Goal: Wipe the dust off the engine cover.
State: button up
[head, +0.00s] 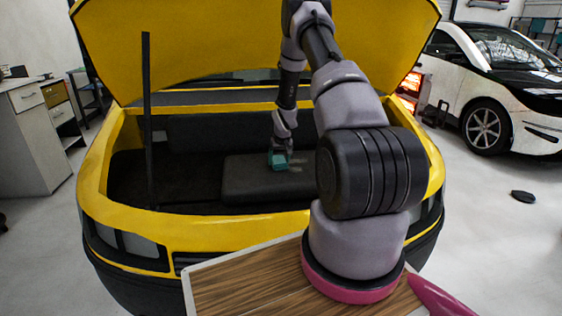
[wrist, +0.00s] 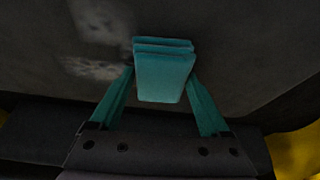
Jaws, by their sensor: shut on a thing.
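The engine cover (head: 262,187) is a dark, flat-topped block inside the open bay of the yellow car. In the wrist view its dark surface (wrist: 240,60) shows pale dusty patches (wrist: 95,68) at the upper left.
The yellow hood (head: 200,45) is raised above the bay. A dark prop rod (head: 148,120) stands at the bay's left. The yellow front rim (head: 180,228) borders the bay. My arm hides the bay's right part. A white car (head: 490,90) stands at right.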

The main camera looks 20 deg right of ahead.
aim_at(310, 160)
jog(key=shift+w+d+f, duration=0.1)
jog(key=shift+w+d, duration=0.15)
jog(key=shift+w, duration=0.6)
jog(key=shift+s+d+r, duration=0.1)
jog(key=shift+s+d, duration=0.25)
jog(key=shift+d, duration=0.85)
jog(key=shift+s+d+r, duration=0.1)
jog(key=shift+s+d, duration=0.2)
jog(key=shift+d, duration=0.85)
jog(key=shift+s+d, duration=0.35)
jog(key=shift+d, duration=0.85)
jog(key=shift+s+d+f, duration=0.1)
jog(key=shift+s+d, duration=0.15)
jog(key=shift+d, duration=0.6)
jog(key=shift+s+d+f, duration=0.1)
jog(key=shift+s+d, duration=0.15)
jog(key=shift+d, duration=0.6)
jog(key=shift+s+d+r, duration=0.1)
jog(key=shift+s+d, duration=0.15)
jog(key=shift+d, duration=0.6)
jog(key=shift+s+d, duration=0.2)
jog(key=shift+d, duration=0.65)
jog(key=shift+s+d, duration=0.35)
jog(key=shift+d, duration=0.75)
jog(key=shift+s+d, duration=0.35)
jog(key=shift+d, duration=0.8)
jog(key=shift+s+d, duration=0.35)
jog(key=shift+d, duration=0.75)
jog(key=shift+w+r, duration=0.1)
jog(key=shift+r, duration=2.9)
